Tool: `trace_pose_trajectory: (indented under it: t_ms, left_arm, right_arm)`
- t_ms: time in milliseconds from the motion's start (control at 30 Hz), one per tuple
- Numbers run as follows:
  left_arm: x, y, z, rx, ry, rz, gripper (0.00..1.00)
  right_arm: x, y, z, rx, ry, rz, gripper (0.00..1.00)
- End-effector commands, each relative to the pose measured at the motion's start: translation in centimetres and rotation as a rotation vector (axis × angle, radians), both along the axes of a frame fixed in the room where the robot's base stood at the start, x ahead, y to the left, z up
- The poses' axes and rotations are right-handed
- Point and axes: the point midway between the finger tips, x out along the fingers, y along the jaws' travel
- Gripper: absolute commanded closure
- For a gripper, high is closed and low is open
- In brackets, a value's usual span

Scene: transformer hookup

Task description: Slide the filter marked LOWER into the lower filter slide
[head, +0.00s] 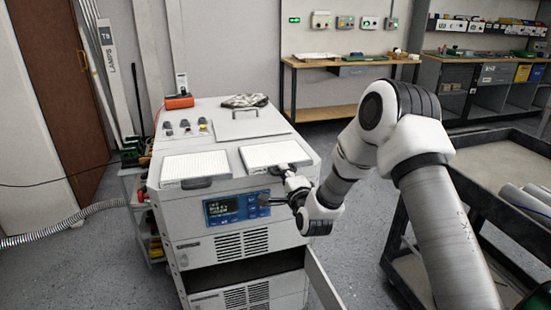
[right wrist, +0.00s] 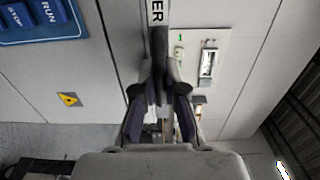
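Two white filter panels lie on top of the white cabinet in the head view, a left one (head: 195,165) and a right one (head: 273,153). My right gripper (head: 284,172) is at the front edge of the right filter. In the right wrist view its fingers (right wrist: 161,75) are close together on the dark front handle, beside a label strip (right wrist: 157,12) of which only "ER" shows, so I cannot tell LOWER from UPPER. A dark opening (head: 240,274) lies low in the cabinet front, between the vented panels. My left gripper is out of view.
The cabinet (head: 187,257) has a blue control panel (head: 236,207) on its front. An open door or flap (head: 324,285) stands at its lower right. An orange box (head: 179,101) sits at the back of the top. A dark cart (head: 500,160) stands at right.

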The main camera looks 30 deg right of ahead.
Motion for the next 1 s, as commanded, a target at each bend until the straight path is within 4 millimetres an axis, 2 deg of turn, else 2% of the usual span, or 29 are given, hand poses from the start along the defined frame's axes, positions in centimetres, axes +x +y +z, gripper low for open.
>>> trace_pose_trajectory:
  t_ms: [267,1000]
  left_arm:
    - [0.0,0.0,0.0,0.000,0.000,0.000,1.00]
    - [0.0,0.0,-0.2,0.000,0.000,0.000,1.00]
  right_arm:
    - [-0.3,0.1,0.0,0.000,0.000,0.000,1.00]
    - [-2.9,0.7,-0.1,0.000,0.002,0.000,1.00]
